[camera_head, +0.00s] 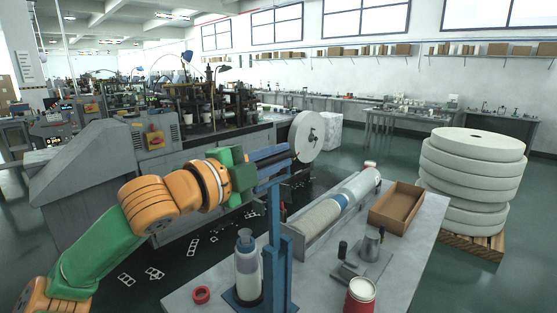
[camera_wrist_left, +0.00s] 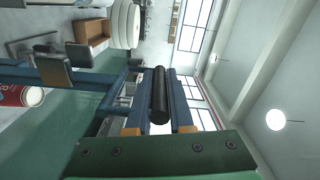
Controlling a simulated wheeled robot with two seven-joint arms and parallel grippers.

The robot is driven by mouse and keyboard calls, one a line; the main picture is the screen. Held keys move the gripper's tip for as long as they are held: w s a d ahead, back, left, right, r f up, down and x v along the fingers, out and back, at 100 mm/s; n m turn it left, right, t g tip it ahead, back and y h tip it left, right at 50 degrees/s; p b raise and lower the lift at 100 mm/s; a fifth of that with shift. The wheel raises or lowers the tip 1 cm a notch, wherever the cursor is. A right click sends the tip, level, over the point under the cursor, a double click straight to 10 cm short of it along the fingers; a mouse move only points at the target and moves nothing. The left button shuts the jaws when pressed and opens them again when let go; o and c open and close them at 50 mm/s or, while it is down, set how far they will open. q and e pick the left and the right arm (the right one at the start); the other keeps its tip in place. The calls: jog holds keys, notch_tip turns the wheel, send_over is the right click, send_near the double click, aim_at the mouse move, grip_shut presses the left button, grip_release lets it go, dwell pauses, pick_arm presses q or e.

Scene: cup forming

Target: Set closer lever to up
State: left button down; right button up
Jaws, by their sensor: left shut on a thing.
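My left gripper (camera_head: 272,164) reaches in from the left, its blue fingers at the top of a blue post (camera_head: 275,210) in the head view. In the left wrist view, a black cylindrical handle (camera_wrist_left: 160,95), which looks like the grip of the closer lever, lies between the two fingers. The left gripper (camera_wrist_left: 158,112) is shut on this handle. My right gripper is not in view.
Large white rolls (camera_head: 470,185) stand on a pallet at right. A grey machine (camera_head: 90,160) stands behind my left arm.

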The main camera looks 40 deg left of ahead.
pick_arm(q)
jog(key=shift+d, duration=0.2)
dwell(0.4)
jog(key=c, duration=0.8)
grip_release()
jog(key=shift+d, duration=0.1)
jog(key=s+b, duration=0.4)
jog(key=s, duration=0.3)
jog(key=shift+a, duration=0.25)
